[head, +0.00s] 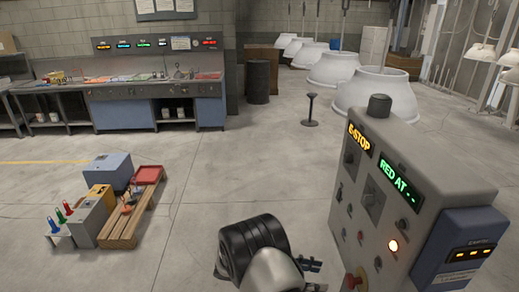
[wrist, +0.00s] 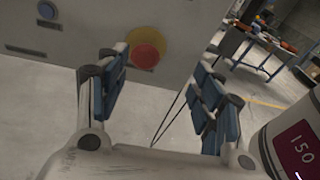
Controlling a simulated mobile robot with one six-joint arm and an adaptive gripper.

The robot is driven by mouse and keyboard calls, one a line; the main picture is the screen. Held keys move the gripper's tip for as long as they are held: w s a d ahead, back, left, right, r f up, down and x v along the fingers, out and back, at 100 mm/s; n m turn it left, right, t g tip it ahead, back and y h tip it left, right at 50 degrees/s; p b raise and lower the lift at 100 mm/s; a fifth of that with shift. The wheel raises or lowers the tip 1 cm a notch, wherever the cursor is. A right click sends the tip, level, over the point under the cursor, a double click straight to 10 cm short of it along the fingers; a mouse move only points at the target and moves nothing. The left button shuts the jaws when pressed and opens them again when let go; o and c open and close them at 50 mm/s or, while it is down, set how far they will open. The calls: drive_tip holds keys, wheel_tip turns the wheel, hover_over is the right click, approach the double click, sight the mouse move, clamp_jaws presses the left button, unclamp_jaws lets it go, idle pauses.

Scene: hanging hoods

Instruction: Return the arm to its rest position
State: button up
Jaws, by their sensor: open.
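My gripper (wrist: 160,75) is open and empty in the wrist view, with blue-padded fingers on both sides. Beyond the fingers is the grey face of a control cabinet (wrist: 185,20), with a round red button (wrist: 146,56) on a yellow disc. The button appears near the left finger; the exact gap cannot be told. In the head view my arm (head: 262,255) is low at the bottom centre, left of the cabinet (head: 430,150), and my gripper (head: 312,275) is partly cut off by the lower edge.
A long workbench (head: 160,95) lines the back wall. White hoods (head: 375,95) hang at the back right, near a thin stand (head: 311,110). The middle floor (head: 235,165) is clear.

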drive_tip(key=s+d+r+m+g+y+b, duration=0.1)
drive_tip(key=s+d+r+m+y+b, duration=0.2)
drive_tip(key=s+r+m+y, duration=0.9)
drive_tip(key=s+a+r+m+t+y+b, duration=0.1)
drive_tip(key=s+a+r+m+t+y, duration=0.1)
drive_tip(key=s, duration=0.4)
drive_tip(key=s+a+r+m+t+y+b, duration=0.1)
drive_tip(key=s+a+r+m+t+y, duration=0.1)
drive_tip(key=s, duration=0.5)
drive_tip(key=a+r+m+t, duration=0.1)
drive_tip(key=m+t, duration=0.1)
drive_tip(key=t, duration=0.1)
drive_tip(key=shift+a+r+b, duration=0.25)
drive_tip(key=shift+r+b, duration=0.05)
drive_tip(key=shift+r, duration=0.1)
drive_tip(key=shift+c, duration=0.6)
